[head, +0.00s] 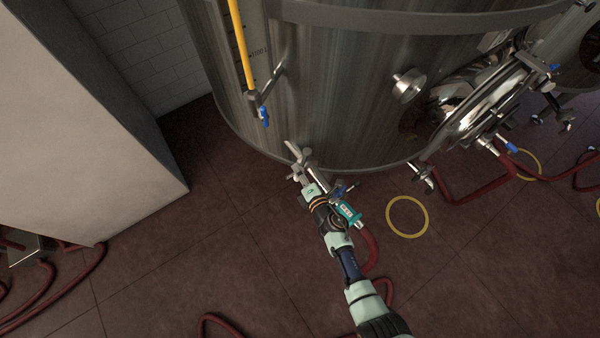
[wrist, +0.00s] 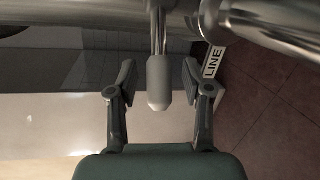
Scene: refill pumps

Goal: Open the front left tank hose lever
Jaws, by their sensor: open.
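The steel tank (head: 310,80) fills the upper middle of the head view, with a valve and hose outlet at its lower front edge. My gripper (head: 303,179) is at this valve, just below the tank. In the wrist view a lever with a pale grey rounded grip (wrist: 158,84) hangs from a steel pipe (wrist: 90,18). My gripper (wrist: 159,68) is open there, one finger on each side of the grip. A gap shows on both sides, so neither finger appears to touch it. In the head view my gripper and arm partly hide the valve.
A blue-handled valve (head: 263,116) sits below the yellow level tube (head: 240,45). A round hatch (head: 490,95) and further valves are to the right. Red hoses (head: 470,197) lie on the floor, near a yellow ring (head: 407,217). A pale block (head: 80,120) stands left.

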